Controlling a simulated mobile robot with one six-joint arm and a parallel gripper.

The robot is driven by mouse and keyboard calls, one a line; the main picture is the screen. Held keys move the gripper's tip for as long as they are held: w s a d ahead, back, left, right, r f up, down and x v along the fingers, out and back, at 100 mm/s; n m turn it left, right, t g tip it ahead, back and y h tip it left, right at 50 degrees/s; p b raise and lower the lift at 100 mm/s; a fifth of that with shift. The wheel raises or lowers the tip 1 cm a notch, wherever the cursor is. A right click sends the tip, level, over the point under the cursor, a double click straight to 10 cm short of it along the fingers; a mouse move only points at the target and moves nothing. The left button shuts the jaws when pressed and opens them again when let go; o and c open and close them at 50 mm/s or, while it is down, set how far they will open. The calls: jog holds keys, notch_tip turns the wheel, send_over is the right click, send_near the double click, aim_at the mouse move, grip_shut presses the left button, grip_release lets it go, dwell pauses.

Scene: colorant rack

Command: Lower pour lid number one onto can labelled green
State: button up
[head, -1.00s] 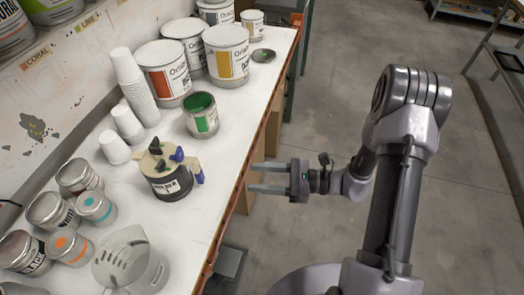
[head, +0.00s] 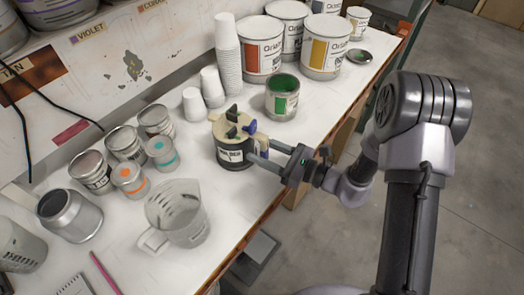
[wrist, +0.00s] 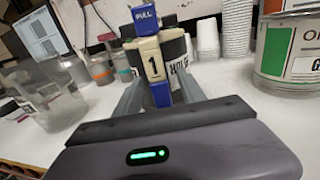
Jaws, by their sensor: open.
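The pour lid number one (head: 235,126), cream with blue and dark tabs, sits on top of a dark can (head: 233,154). In the wrist view the lid (wrist: 152,57) shows a "1" on its front arm and a blue "PULL" tab. The green-labelled can (head: 283,98) stands open behind and to the right, green paint inside; its label (wrist: 302,47) shows at the right of the wrist view. My gripper (head: 265,155) is open, its fingers on either side of the lid's front arm. I cannot tell whether they touch it.
A clear measuring jug (head: 177,213) stands front left of the dark can. Several small tins (head: 127,142) and stacked white cups (head: 229,58) stand to the left and behind. Large paint cans (head: 327,47) and a loose round lid (head: 359,56) are at the back. Bare bench lies between jug and front edge.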

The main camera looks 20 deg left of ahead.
aim_at(255, 129)
jog(key=shift+a, duration=0.15)
grip_shut()
dwell(0.4)
jog(key=shift+r, duration=0.1)
jog(key=shift+r+p, duration=0.7)
jog(key=shift+r, duration=2.35)
jog(key=shift+r+p, duration=0.6)
notch_tip(255, 129, up, 5)
jog(key=p, duration=0.4)
